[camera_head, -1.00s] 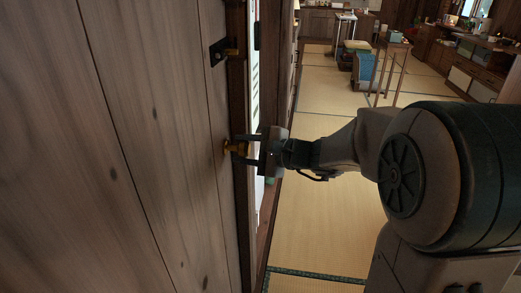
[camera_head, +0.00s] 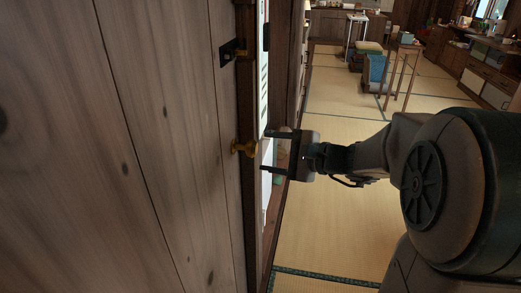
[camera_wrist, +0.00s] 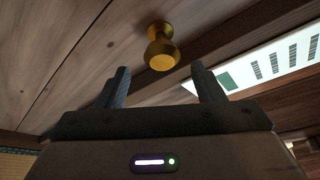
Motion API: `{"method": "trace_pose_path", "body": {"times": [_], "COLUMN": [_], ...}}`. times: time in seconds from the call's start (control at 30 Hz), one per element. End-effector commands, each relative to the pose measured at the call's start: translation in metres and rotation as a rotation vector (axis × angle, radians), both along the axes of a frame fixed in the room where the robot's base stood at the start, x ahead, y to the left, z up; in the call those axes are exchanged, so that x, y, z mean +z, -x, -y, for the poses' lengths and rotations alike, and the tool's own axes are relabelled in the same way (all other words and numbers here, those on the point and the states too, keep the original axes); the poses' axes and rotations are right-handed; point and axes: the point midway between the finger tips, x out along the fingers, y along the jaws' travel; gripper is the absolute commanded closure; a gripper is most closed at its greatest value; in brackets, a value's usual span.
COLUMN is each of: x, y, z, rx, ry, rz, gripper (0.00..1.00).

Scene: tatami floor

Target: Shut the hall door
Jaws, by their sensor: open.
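The hall door (camera_head: 165,120) is a plank wood door filling the left of the head view. Its brass knob (camera_head: 245,148) sits near its right edge, and a dark latch plate (camera_head: 231,51) is above it. My gripper (camera_head: 268,152) is open and empty, a short way to the right of the knob, with a gap between fingertips and knob. In the wrist view, the knob (camera_wrist: 162,46) shows just beyond and between the two open fingers (camera_wrist: 162,86), not held. The door's edge appears close to the dark frame; whether it is fully closed I cannot tell.
A dark wooden post (camera_head: 288,70) and a white panel with dark marks (camera_wrist: 270,65) are beside the door edge. Tatami floor (camera_head: 335,225) is clear to the right. A small wooden stand (camera_head: 404,70) and low cabinets (camera_head: 487,75) are farther back.

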Motion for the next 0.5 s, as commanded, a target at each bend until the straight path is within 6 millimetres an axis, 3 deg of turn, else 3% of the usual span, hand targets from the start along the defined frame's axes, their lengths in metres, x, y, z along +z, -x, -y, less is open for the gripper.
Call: {"method": "trace_pose_path", "body": {"times": [0.2,0.5], "x": [0.012,0.019], "y": [0.032,0.054], "z": [0.037,0.063], "rx": [0.004,0.01], "ry": [-0.001,-0.001], "rz": [-0.001,-0.002], "gripper": [0.38,0.38]}}
